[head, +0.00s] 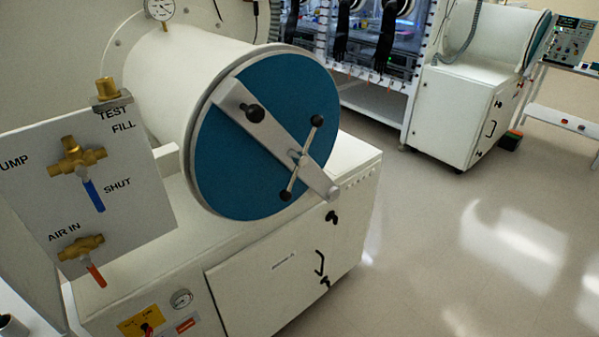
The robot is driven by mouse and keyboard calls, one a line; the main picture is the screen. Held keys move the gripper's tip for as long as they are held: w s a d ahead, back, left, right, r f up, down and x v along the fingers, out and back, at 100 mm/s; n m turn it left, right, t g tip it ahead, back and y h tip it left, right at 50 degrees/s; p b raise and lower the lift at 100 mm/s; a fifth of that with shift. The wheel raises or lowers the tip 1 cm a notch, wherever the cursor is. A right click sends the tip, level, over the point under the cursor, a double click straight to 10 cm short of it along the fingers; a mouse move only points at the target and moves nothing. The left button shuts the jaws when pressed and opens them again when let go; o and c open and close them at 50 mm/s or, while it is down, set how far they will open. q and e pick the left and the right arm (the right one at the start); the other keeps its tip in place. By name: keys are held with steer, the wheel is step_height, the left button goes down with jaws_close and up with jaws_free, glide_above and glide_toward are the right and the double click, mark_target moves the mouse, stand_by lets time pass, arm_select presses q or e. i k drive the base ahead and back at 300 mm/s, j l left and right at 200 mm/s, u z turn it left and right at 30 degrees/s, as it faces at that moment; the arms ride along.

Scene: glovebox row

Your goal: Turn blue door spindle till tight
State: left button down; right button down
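The blue door (232,150) is a round disc on the end of a white cylindrical chamber (185,75). It sits against the chamber's rim, with no gap that I can make out. A grey metal bar (275,135) crosses it diagonally from upper left to lower right, with a black knob (254,113) on its upper part. The spindle (301,158) is a metal cross handle on the bar, with a black ball at its upper end and another at its lower end. How tight it is cannot be seen. Neither of my grippers is in view.
A panel (130,200) with brass valves, a blue lever (93,195) and a red lever (97,275) stands left of the door. A white cabinet (265,285) is below. A second chamber (485,45) stands at back right. The floor (430,240) at right is clear.

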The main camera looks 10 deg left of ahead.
mark_target(301, 159)
steer(key=i+l, duration=0.25)
steer(key=i, duration=0.2)
steer(key=i+l, duration=0.25)
steer(key=i, duration=0.2)
steer(key=i+l, duration=0.55)
steer(key=i, duration=0.3)
steer(key=i+l+u, duration=1)
steer(key=l+u, duration=0.15)
